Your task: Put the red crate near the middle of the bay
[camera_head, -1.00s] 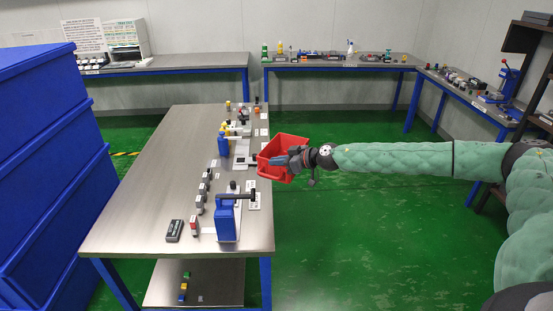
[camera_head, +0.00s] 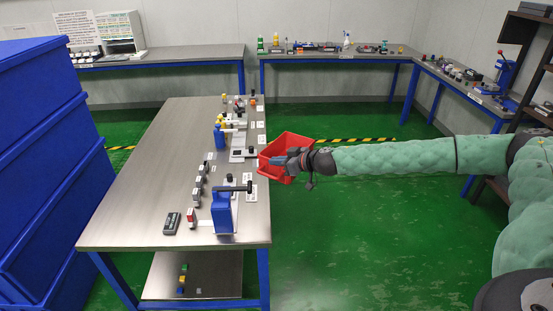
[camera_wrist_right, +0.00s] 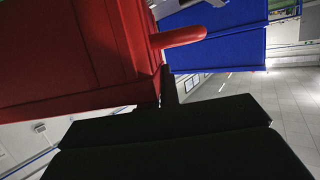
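The red crate (camera_head: 288,147) hangs in the air just off the right edge of the steel table, tilted, in the head view. My right gripper (camera_head: 291,163) is at its near side and appears shut on its wall or rim; the exact grip is partly hidden. In the right wrist view the red crate (camera_wrist_right: 75,50) fills the upper left, close against the dark gripper (camera_wrist_right: 165,115). My left gripper is not in view. No marked bay can be made out for certain.
The steel table (camera_head: 150,180) holds a blue can (camera_head: 223,212), a dark handheld device (camera_head: 172,223) and several small items along its right side. Blue stacked bins (camera_head: 45,170) stand at left. Benches line the back wall. Green floor (camera_head: 370,240) is open at right.

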